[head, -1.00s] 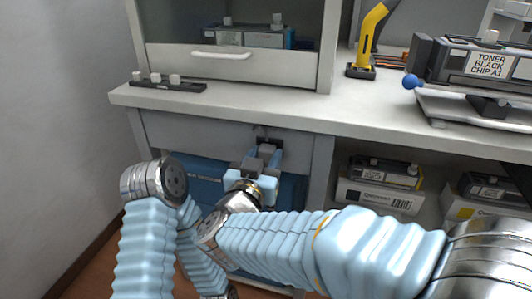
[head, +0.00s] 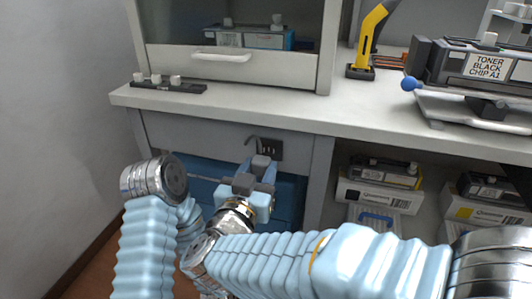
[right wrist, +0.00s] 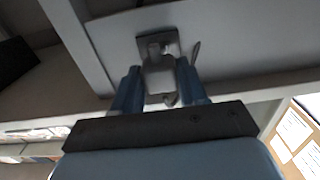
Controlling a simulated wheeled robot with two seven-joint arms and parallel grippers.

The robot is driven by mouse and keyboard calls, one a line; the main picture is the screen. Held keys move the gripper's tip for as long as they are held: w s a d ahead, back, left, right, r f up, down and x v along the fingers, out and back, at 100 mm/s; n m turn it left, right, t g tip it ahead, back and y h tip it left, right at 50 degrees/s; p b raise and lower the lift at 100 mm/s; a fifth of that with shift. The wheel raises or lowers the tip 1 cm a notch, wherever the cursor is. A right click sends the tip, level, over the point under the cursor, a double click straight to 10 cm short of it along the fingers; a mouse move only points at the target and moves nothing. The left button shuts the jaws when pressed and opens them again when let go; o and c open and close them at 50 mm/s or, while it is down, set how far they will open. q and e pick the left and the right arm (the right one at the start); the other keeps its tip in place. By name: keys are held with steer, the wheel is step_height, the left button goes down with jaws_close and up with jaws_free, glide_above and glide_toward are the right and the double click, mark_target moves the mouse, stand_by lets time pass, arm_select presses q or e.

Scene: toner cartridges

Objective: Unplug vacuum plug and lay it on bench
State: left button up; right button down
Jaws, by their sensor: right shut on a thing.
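The grey vacuum plug (head: 261,163) is held between the blue fingers of my right gripper (head: 256,174), which is shut on it. The plug is in front of the dark wall socket (head: 271,149) under the bench, and the socket's face shows beside it. In the right wrist view the plug (right wrist: 159,76) sits between the fingers, overlapping the socket plate (right wrist: 158,42). A thin grey cord (head: 250,141) curves near the plug. The pale bench top (head: 285,112) is above.
A dark strip with pale knobs (head: 168,87) lies at the bench's left end. A yellow-handled tool (head: 370,35) and a toner cartridge (head: 480,66) stand at the right. The front middle of the bench is clear. A blue vacuum (head: 203,172) is below.

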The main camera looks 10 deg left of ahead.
steer(key=shift+s, duration=0.95)
